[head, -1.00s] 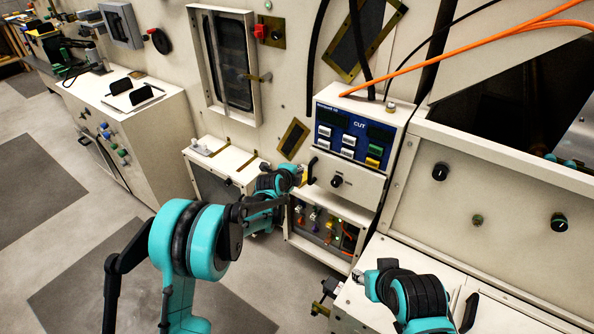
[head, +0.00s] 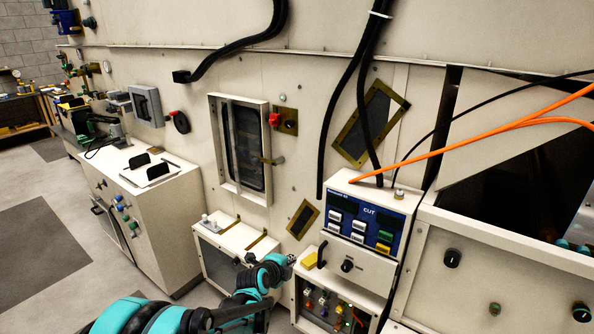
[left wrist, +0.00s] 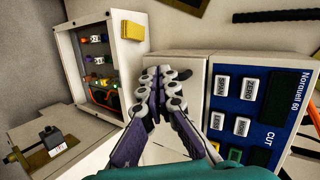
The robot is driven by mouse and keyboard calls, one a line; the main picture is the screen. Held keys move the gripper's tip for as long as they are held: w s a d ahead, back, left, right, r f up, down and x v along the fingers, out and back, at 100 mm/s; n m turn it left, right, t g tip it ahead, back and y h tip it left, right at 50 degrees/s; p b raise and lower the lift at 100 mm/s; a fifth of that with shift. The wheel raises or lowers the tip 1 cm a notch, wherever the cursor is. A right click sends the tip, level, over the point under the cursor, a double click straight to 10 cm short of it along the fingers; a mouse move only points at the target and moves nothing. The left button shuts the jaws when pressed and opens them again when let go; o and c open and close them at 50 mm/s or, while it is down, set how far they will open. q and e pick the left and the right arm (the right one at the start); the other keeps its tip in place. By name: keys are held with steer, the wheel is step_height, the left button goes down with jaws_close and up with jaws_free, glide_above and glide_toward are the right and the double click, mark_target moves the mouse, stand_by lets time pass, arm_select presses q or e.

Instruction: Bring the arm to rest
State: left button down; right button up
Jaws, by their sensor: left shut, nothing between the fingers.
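My left arm comes in from the bottom left of the head view. Its gripper (head: 289,261) is just left of the control box with the blue panel (head: 363,226), near a yellow block (head: 310,260). In the left wrist view, the left gripper's fingers (left wrist: 164,76) are together and empty, in front of the box's pale face. The blue panel (left wrist: 257,108) with its buttons is right of them there. Whether the fingers touch anything is not clear. My right gripper is not in view.
An open-fronted box with coloured plugs (head: 323,308) stands below the control box. The same plugs (left wrist: 97,62) show left of the fingers in the wrist view. A low cabinet (head: 226,262) is behind the left arm. Orange cable (head: 450,146) crosses the upper right. Grey floor lies at left.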

arm_select(q)
steer(key=s+a+r+n+y, duration=0.1)
steer(key=s+a+r+n, duration=0.4)
steer(key=s, duration=0.3)
steer(key=s+a+n+g+y, duration=0.1)
steer(key=s+a+n, duration=0.2)
steer(key=s, duration=0.6)
steer(key=s+a+n+g+y, duration=0.1)
steer(key=s+a+n, duration=0.3)
steer(key=s+n, duration=0.4)
steer(key=s+a+n+g+y, duration=0.1)
steer(key=s+a+n, duration=0.2)
steer(key=s+n, duration=0.3)
steer(key=s, duration=0.4)
steer(key=shift+s+a+g+y, duration=0.3)
steer(key=shift+s+a+g, duration=0.1)
